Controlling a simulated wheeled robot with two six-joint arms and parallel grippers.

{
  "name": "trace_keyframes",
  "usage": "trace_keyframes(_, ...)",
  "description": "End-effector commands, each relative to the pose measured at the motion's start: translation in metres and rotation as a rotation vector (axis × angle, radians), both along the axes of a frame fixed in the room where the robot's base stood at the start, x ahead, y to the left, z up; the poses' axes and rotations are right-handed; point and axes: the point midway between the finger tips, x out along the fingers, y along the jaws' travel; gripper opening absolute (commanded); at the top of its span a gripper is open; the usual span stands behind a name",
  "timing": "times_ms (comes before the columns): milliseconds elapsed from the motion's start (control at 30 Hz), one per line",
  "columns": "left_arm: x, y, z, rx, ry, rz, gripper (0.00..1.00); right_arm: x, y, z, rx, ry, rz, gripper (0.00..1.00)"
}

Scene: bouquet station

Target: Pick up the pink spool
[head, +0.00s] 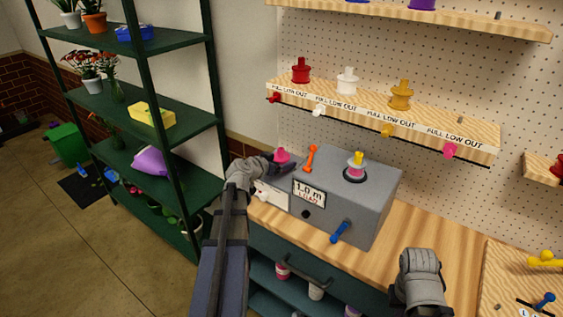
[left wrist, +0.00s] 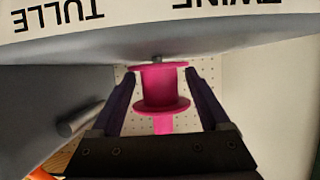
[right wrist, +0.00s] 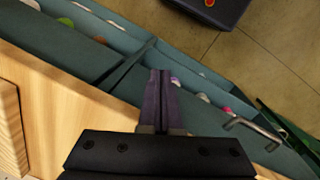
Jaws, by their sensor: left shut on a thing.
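The pink spool (head: 282,156) shows at the back left of the grey measuring machine (head: 375,200) in the head view. In the left wrist view the pink spool (left wrist: 162,88) sits between the two fingers of my left gripper (left wrist: 160,78), which is shut on it. A small grey peg tip shows just beyond the spool, near a panel lettered TULLE and TWINE. From these views I cannot tell whether the spool touches the machine. My right gripper (right wrist: 163,78) is shut and empty, above the bench front; in the head view its fingers are hidden.
Red (head: 301,70), white (head: 347,80) and yellow (head: 400,95) spools stand on the pegboard shelf. An orange lever (head: 311,158), a blue lever (head: 341,231) and a mounted spool (head: 355,167) are on the machine. A green rack (head: 185,130) stands left. The wooden bench (head: 450,240) is partly clear.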

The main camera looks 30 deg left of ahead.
Motion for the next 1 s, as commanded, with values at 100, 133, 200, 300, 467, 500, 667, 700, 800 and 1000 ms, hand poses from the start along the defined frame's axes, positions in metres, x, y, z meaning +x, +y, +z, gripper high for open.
trace_keyframes(100,0.0,0.0,0.017,0.0,0.0,0.0,0.12,0.0,0.0,0.017,0.0,0.0,0.0,0.0)
trace_keyframes(133,0.0,0.0,0.021,0.0,0.0,0.0,0.12,0.0,0.0,0.021,0.0,0.0,0.0,0.0)
trace_keyframes(200,0.0,0.0,0.031,0.0,0.0,0.0,0.12,0.0,0.0,0.031,0.0,0.0,0.0,0.0)
trace_keyframes(300,0.0,0.0,0.048,0.0,0.0,0.0,0.12,0.0,0.0,0.047,0.0,0.0,0.0,0.0)
trace_keyframes(467,0.0,0.0,0.073,0.0,0.0,0.0,0.12,0.0,0.0,0.073,0.0,0.0,0.0,0.0)
trace_keyframes(500,0.0,0.0,0.079,0.0,0.0,0.0,0.12,0.0,0.0,0.079,0.0,0.0,0.0,0.0)
trace_keyframes(667,0.0,0.0,0.092,0.0,0.0,0.0,0.12,0.0,0.0,0.092,0.0,0.0,0.001,0.0)
trace_keyframes(700,0.0,0.0,0.093,0.0,0.0,0.0,0.12,0.0,0.0,0.093,0.0,0.0,0.001,0.0)
trace_keyframes(800,0.0,0.0,0.093,0.0,0.0,0.0,0.12,0.0,0.0,0.093,0.0,0.0,0.001,0.0)
trace_keyframes(1000,0.0,0.0,0.092,0.0,0.0,0.0,0.12,0.0,0.0,0.092,0.0,0.0,0.001,0.0)
